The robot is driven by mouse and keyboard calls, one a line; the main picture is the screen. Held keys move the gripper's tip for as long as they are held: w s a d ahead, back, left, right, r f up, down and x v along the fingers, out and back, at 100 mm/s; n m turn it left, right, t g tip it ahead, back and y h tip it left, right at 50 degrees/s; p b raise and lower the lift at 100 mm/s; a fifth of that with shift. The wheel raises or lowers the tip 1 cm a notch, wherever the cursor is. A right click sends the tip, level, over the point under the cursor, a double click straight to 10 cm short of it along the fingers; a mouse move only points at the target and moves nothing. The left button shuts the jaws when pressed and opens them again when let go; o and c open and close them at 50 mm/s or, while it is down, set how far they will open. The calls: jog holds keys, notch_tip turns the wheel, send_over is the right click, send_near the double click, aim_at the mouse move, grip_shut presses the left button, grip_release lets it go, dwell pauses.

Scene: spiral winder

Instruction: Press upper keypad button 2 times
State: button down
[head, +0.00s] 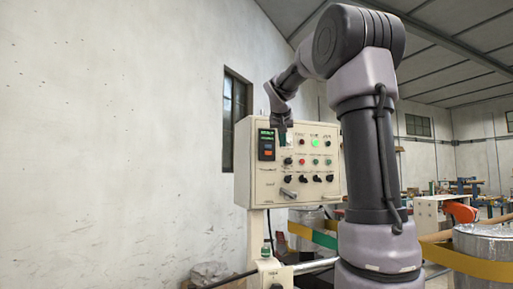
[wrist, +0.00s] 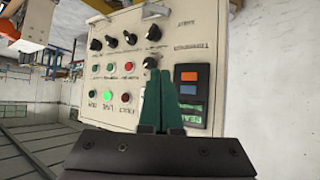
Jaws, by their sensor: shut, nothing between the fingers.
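The control box (head: 255,185) carries a black keypad (head: 266,145) at its upper left, with a lit green display at the top. In the wrist view, turned upside down, the keypad (wrist: 205,98) shows a blue button (wrist: 190,90) between the display and an orange button (wrist: 189,76). The blue one is therefore the upper button. My gripper (head: 283,141) is shut and empty in front of the panel, just right of the keypad in the head view. Its green fingers (wrist: 161,80) also show in the wrist view, beside the keypad. I cannot tell how far the tips are from the panel.
Indicator lights, including a lit green one (head: 315,142), and several black knobs (head: 303,178) fill the panel beside the keypad. A lever handle (head: 288,193) sticks out below. A plain wall (head: 120,140) stands to the left. Winder equipment (head: 480,240) is at the right.

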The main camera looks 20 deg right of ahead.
aim_at(268, 146)
jog(key=shift+w+r, duration=0.2)
jog(key=shift+w, duration=0.05)
jog(key=shift+w+a, duration=0.2)
jog(key=shift+w, duration=4.2)
jog(key=shift+w, duration=0.1)
jog(key=shift+w, duration=0.3)
jog(key=shift+w, duration=0.45)
jog(key=shift+s, duration=0.85)
jog(key=shift+s, duration=0.1)
